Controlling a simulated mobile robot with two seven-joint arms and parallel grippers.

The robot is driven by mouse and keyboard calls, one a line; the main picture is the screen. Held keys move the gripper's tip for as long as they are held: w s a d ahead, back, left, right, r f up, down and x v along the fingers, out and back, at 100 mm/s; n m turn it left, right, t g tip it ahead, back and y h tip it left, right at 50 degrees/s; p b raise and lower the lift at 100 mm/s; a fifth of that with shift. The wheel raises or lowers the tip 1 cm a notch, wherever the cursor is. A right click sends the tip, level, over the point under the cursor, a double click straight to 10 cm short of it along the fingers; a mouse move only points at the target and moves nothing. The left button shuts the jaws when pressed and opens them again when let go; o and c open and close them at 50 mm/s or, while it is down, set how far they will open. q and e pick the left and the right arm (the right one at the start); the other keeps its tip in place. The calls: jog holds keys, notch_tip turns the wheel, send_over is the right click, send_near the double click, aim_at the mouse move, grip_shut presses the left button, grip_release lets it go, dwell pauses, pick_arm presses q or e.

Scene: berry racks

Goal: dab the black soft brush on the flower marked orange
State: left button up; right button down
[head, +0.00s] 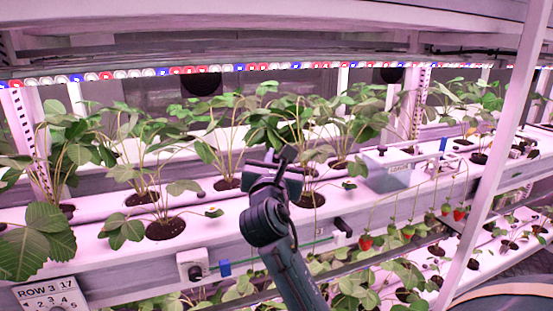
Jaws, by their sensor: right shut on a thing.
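My right gripper (274,172) is raised in front of the middle of the white growing rack, among the strawberry leaves. It is shut on a slim dark thing that looks like the black soft brush (287,156), seen small and partly hidden by the gripper. I cannot tell whether its tip touches a plant. No orange-marked flower can be made out clearly. Small pale spots, perhaps flowers, hang near the front plants, one at the rack's front edge (214,212) left of the gripper. My left gripper is not in view.
The white rack shelf (100,240) holds several strawberry plants in round holes. Red berries (366,242) hang over the front edge. A pale upright post (497,150) crosses the right side. A row sign (50,296) is at lower left.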

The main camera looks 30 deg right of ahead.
jog(key=shift+r+p, duration=0.6)
jog(key=shift+r, duration=0.1)
jog(key=shift+r+p, duration=0.35)
jog(key=shift+p, duration=0.1)
jog(key=shift+r+p, duration=0.7)
jog(key=shift+p, duration=0.2)
jog(key=shift+r+p, duration=0.95)
jog(key=shift+p, duration=0.25)
jog(key=shift+r+p, duration=0.6)
jog(key=shift+r, duration=0.2)
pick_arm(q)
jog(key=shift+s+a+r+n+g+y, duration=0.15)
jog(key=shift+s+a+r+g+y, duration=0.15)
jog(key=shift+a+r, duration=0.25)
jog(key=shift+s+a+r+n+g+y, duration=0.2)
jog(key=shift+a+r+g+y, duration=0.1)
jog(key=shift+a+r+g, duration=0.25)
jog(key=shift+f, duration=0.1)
